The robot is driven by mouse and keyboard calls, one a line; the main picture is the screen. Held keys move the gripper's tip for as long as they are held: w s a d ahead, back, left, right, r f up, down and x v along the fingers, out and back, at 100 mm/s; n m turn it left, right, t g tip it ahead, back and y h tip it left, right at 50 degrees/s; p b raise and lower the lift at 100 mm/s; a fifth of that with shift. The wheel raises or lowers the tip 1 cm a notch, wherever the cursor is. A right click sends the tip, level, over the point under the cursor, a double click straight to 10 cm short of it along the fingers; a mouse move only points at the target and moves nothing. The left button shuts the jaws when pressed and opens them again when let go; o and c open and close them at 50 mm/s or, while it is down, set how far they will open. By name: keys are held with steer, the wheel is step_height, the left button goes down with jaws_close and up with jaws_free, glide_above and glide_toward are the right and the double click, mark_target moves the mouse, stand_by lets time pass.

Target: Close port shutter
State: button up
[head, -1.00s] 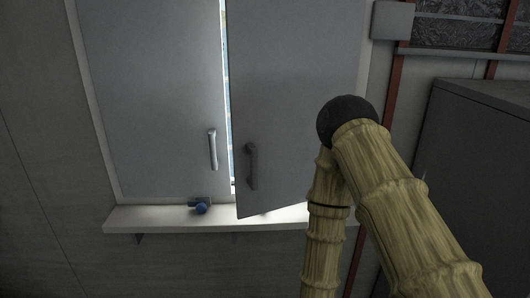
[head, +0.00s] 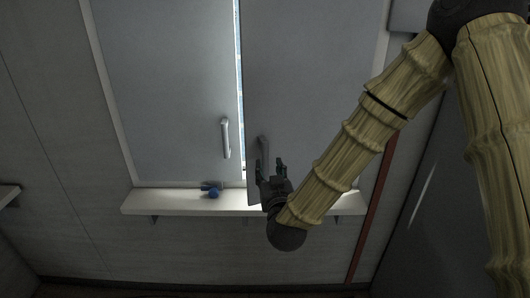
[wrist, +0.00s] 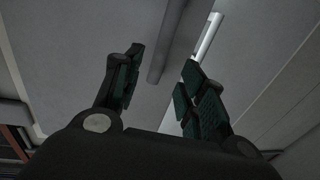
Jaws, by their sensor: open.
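Two grey shutter panels cover a bright window. The left panel (head: 165,90) looks flush in its frame and has a pale vertical handle (head: 225,138). The right panel (head: 310,80) stands ajar, its lower corner out over the sill, with a bright strip of light between the panels. Its darker handle (head: 263,145) is partly hidden by my gripper (head: 270,165). My gripper is open, fingers pointing up at this handle's lower end. In the wrist view a grey bar (wrist: 172,52), apparently this handle, lies between the open fingers (wrist: 162,68); contact cannot be told.
A dark cabinet (head: 425,190) stands at the right behind my arm.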

mark_target(266, 157)
steer(key=w+p, duration=0.1)
steer(key=w, duration=0.1)
steer(key=w+p, duration=0.1)
steer(key=w, duration=0.2)
steer(key=w+a+p, duration=0.1)
steer(key=w, duration=0.2)
steer(key=shift+w+a, duration=0.1)
steer(key=shift+w, duration=0.05)
jaws_close()
